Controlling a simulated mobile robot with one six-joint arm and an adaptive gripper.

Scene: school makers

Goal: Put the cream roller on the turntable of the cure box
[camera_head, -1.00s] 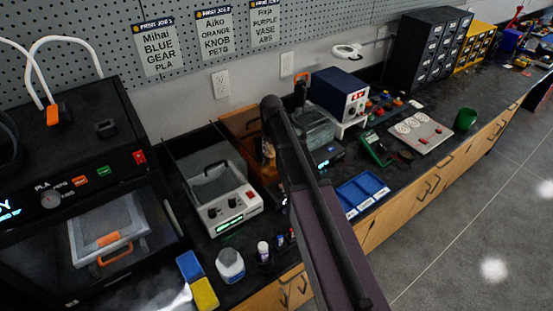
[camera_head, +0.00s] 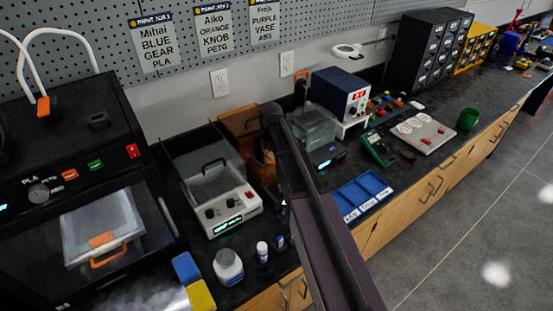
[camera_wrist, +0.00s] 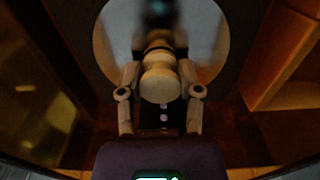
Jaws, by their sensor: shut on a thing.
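In the wrist view my gripper (camera_wrist: 160,72) is shut on the cream roller (camera_wrist: 160,86), a pale, waisted piece between the two fingers. Beyond it is the pale round turntable (camera_wrist: 108,45), set in a dark floor. The roller overlaps the disc in the picture; I cannot tell whether they touch. Amber-brown walls of the cure box surround the gripper. In the head view the orange cure box (camera_head: 238,121) stands at the back of the bench, largely hidden behind my arm. The gripper and roller are not clearly visible there.
A white-fronted machine with a clear lid (camera_head: 228,212) stands left of the cure box. A clear tank (camera_head: 316,128) stands to its right. A white jar (camera_head: 228,266) and a small bottle (camera_head: 262,252) stand in front. A blue tray (camera_head: 362,196) lies to the right.

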